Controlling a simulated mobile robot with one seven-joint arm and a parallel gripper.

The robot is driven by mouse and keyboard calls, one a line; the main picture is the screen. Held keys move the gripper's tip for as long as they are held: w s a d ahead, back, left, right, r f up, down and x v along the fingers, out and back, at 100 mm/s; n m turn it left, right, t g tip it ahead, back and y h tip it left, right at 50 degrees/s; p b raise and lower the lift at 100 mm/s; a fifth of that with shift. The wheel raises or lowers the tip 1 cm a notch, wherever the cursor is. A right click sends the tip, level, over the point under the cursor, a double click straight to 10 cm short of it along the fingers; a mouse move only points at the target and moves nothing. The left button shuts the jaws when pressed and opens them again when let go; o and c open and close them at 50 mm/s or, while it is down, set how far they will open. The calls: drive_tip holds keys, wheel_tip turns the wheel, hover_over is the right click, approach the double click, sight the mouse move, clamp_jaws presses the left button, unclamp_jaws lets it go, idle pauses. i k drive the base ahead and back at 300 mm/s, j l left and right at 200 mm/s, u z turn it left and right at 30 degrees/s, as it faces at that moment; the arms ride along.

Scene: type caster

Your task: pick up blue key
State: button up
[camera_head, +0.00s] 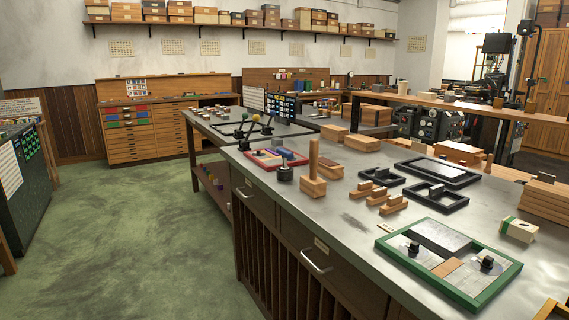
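A small blue piece (285,153) lies in a red-framed tray (262,164) on the metal-topped workbench, towards its far left end. It is the only blue thing I see on this bench top. It is too small in the view to tell for sure that it is the blue key. My gripper is not in view.
The workbench (345,222) holds an upright wooden post on a block (313,172), black trays (436,196), small wooden blocks (393,204) and a green-framed tray (481,296). A dark cabinet (30,180) stands at left. The green floor (140,240) between is clear.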

sight(286, 155)
drive_tip(key=i+u, duration=0.35)
drive_tip(key=i, duration=2.2)
